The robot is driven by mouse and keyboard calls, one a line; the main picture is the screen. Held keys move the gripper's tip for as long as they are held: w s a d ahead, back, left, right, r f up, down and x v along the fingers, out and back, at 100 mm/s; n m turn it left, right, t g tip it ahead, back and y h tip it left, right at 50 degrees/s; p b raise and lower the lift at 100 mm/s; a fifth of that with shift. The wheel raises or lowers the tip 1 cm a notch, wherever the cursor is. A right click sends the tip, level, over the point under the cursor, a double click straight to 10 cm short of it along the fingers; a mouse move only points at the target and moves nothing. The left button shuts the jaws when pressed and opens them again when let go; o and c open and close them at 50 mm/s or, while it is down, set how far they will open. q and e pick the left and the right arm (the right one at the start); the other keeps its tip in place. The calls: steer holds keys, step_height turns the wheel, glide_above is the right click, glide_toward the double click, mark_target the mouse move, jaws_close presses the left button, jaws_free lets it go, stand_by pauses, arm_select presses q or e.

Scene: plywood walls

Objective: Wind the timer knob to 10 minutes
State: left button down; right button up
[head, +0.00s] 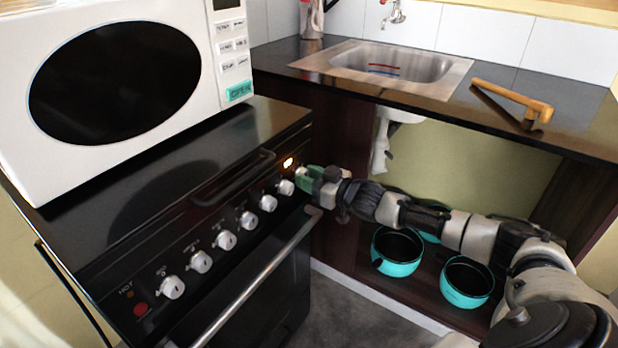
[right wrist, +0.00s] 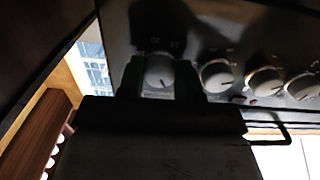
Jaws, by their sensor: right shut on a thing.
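The timer knob (right wrist: 159,72) is a round white knob with a dark pointer line, at the end of the stove's knob row. In the right wrist view it sits between the two fingers of my right gripper (right wrist: 160,84), which is shut on it. In the head view my right gripper (head: 308,179) has green fingertips at the right end of the black stove panel and mostly hides this knob. My left gripper is not in view.
Several more white knobs, such as this neighbouring one (head: 285,187), line the panel. An oven handle (head: 255,285) runs below. A white microwave (head: 120,90) stands on the stove. Teal pots (head: 467,283) sit under the sink counter.

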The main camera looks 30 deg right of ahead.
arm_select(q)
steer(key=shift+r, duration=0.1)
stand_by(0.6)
arm_select(e)
steer(key=o, duration=0.9)
arm_select(q)
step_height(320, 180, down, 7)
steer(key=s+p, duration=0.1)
steer(key=p, duration=0.1)
arm_select(e)
steer(key=v, duration=1)
steer(key=shift+s+d, duration=0.15)
steer(key=shift+s, duration=0.2)
steer(key=shift+f, duration=0.1)
